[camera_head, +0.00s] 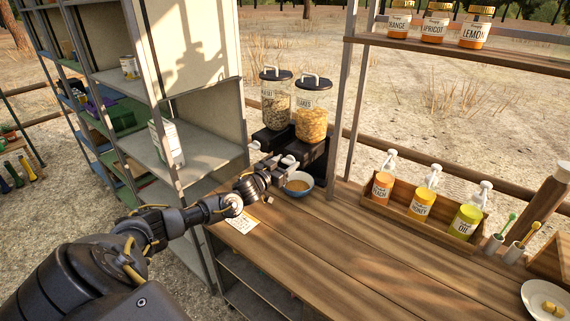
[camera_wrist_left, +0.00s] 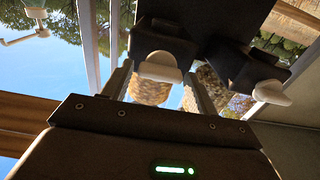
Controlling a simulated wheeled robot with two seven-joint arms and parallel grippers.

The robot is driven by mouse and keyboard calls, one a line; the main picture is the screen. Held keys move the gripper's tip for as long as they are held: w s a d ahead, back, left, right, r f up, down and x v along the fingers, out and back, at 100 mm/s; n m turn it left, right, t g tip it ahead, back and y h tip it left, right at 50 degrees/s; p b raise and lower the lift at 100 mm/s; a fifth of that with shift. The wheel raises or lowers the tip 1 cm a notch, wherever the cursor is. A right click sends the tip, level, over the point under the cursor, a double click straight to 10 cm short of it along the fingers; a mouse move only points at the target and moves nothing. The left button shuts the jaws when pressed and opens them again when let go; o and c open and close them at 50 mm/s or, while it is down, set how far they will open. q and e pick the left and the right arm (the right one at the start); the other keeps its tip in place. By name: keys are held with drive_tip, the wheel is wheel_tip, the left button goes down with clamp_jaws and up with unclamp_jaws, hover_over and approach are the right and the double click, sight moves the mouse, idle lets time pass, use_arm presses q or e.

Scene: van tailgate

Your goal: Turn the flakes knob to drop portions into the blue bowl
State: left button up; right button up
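The flakes dispenser (camera_head: 312,108) is a clear jar of golden flakes with a black lid and base, at the bench's back left. Its white knob (camera_wrist_left: 158,68) shows in the left wrist view between the two fingers of my left gripper (camera_wrist_left: 158,82). The fingers look spread, with narrow gaps beside the knob; contact is unclear. In the head view my left gripper (camera_head: 281,166) is at the front of the dispenser. The blue bowl (camera_head: 299,192) stands just below, with something golden-brown inside. My right gripper is out of view.
A second dispenser (camera_head: 275,97) stands close on the left, with its own white knob (camera_wrist_left: 271,93). A paper card (camera_head: 239,221) lies at the bench's left edge. A wooden box (camera_head: 415,220) of pump bottles stands to the right. The bench's middle is clear.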

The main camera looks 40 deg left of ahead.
use_arm(q)
drive_tip(key=c, duration=0.7)
drive_tip(key=shift+m, duration=0.3)
drive_tip(key=m+b, duration=0.1)
drive_tip(key=m, duration=0.4)
drive_tip(key=shift+d+b, duration=0.1)
drive_tip(key=shift+b, duration=0.2)
drive_tip(key=m+b, duration=0.2)
drive_tip(key=m, duration=0.3)
drive_tip(key=shift+f+m, duration=0.15)
drive_tip(key=shift+m, duration=0.25)
drive_tip(key=m+b, duration=0.2)
drive_tip(key=m, duration=0.2)
drive_tip(key=shift+d+f, duration=0.1)
drive_tip(key=shift+m+b, duration=0.4)
drive_tip(key=shift+m, duration=0.6)
drive_tip(key=shift+m, duration=0.3)
